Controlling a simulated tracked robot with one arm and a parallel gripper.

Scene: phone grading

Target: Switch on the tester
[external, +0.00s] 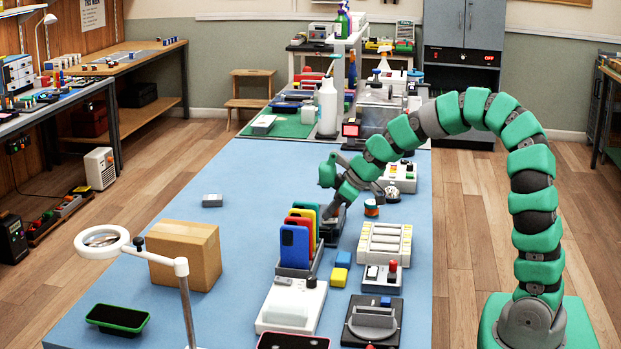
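My gripper (331,212) reaches down at the middle of the blue table, just behind and right of a rack of coloured phones (295,245). Its fingers are small and partly hidden, and I cannot tell whether they touch the dark item below them. I cannot tell for sure which device is the tester. Candidates are a white box with a dark knob (290,308), a small white unit with a red-topped post (383,277), a black unit with a grey round part (372,322), and a white unit with buttons (400,176) farther back.
A cardboard box (185,254) stands left of the rack, near a ring magnifier (103,241) on a stand. A green-edged phone (118,319) lies front left. Yellow and blue blocks (340,268) and a slotted white tray (384,243) lie right of the rack. The table's left middle is mostly clear.

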